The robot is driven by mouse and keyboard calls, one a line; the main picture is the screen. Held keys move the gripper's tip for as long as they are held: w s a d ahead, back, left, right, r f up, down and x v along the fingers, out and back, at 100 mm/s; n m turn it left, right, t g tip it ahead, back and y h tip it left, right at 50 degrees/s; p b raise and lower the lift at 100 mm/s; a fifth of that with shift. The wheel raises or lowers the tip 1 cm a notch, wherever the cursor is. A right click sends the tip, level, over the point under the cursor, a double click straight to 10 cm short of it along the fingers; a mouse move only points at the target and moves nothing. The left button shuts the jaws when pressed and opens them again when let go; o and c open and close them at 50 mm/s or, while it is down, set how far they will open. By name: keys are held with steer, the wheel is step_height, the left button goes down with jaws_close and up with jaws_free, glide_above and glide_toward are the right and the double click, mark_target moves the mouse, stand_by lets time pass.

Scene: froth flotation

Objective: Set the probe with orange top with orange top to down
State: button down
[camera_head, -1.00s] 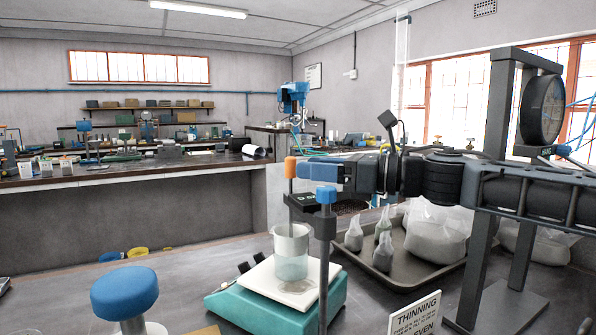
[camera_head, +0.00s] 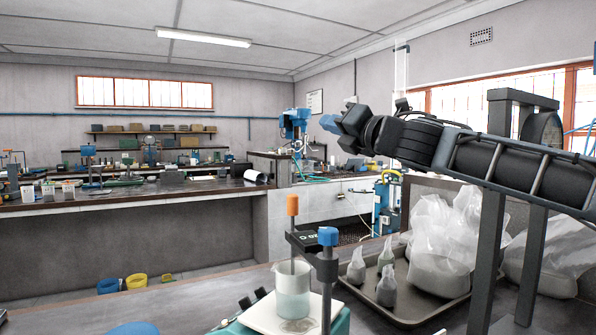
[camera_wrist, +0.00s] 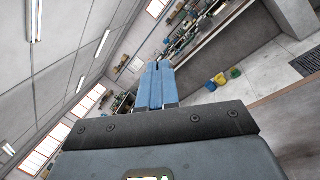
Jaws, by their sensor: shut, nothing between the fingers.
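The probe with the orange top (camera_head: 292,207) stands upright, held by the dark arm of a stand (camera_head: 327,268) with a blue cap. Its lower shaft reaches into a glass beaker (camera_head: 293,296) of cloudy pale liquid. The beaker stands on the white plate of a teal scale (camera_head: 258,320). My gripper (camera_head: 328,122) is up and to the right of the probe, well clear of it. In the wrist view its blue fingers (camera_wrist: 157,84) lie together with nothing between them and point across the room.
A grey tray (camera_head: 407,312) with several bags of powder lies right of the scale, below my arm. A dark upright frame (camera_head: 490,240) stands beside it. A blue round top (camera_head: 133,328) shows at the bottom edge. Space above the probe is free.

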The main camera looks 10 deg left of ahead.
steer(key=w+d+r+m+t+h+p, duration=0.2)
steer(key=w+r+m+h, duration=0.45)
steer(key=m, duration=0.75)
steer(key=m+g+h+p, duration=0.5)
steer(key=m+g, duration=0.9)
steer(key=m, duration=0.2)
glide_toward(294, 195)
steer(key=p+x, duration=0.1)
steer(key=x, duration=0.3)
steer(key=w+p+x, duration=0.1)
steer(key=x, duration=0.1)
steer(key=shift+w+a+f+p, duration=0.1)
steer(key=shift+a+f+p, duration=0.1)
steer(key=shift+a+p, duration=0.2)
